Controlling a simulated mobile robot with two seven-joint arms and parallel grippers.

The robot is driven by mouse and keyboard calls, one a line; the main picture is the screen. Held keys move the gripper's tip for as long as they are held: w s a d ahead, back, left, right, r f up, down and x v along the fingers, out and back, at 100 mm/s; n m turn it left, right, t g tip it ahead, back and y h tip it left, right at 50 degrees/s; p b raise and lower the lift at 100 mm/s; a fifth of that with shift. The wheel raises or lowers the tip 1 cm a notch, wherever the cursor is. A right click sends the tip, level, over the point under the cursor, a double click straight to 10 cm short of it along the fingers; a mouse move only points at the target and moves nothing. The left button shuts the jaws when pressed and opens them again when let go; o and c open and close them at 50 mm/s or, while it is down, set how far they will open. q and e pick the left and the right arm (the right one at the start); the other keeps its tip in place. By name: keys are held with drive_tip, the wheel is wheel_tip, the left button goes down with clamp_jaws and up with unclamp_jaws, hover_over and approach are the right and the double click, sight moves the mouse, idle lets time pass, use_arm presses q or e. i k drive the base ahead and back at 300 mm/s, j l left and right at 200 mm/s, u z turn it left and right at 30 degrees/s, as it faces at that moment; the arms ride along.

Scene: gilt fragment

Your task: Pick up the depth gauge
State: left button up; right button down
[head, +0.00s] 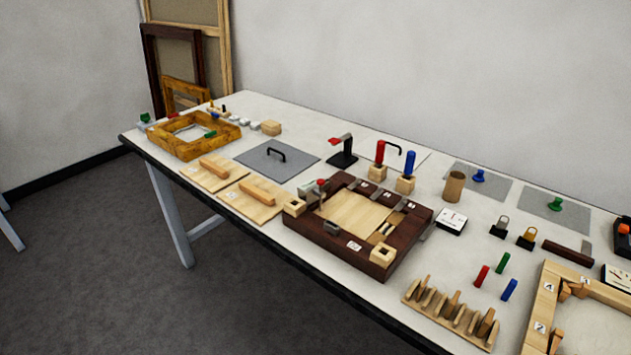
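I cannot tell for certain which thing is the depth gauge. A black stand with a red-tipped arm (343,152) stands upright near the table's middle. Right of it, a red-handled tool (380,153) and a blue-handled tool (409,164) stand upright in small wooden blocks. A small white-faced box with dark marks (451,219) lies right of the dark wooden frame (405,245). A small red-topped item (321,184) sits at that frame's back left corner. Neither of my grippers is in view.
The long white table (255,108) also holds a gilt frame (187,148), a grey panel with a black handle (252,160), a cork-coloured cylinder (454,186), a slotted wooden rack (447,317) and a pale frame (545,295). Several frames lean on the back wall.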

sight(309, 192)
drive_tip(key=j+z, duration=0.15)
drive_tip(key=z, duration=0.4)
drive_tip(key=i+j+z, duration=0.1)
drive_tip(key=j+z, duration=0.15)
drive_tip(key=j, duration=0.2)
drive_tip(key=j+z, duration=0.25)
drive_tip(key=j, duration=0.2)
drive_tip(key=j+z, duration=0.2)
drive_tip(key=j, duration=0.7)
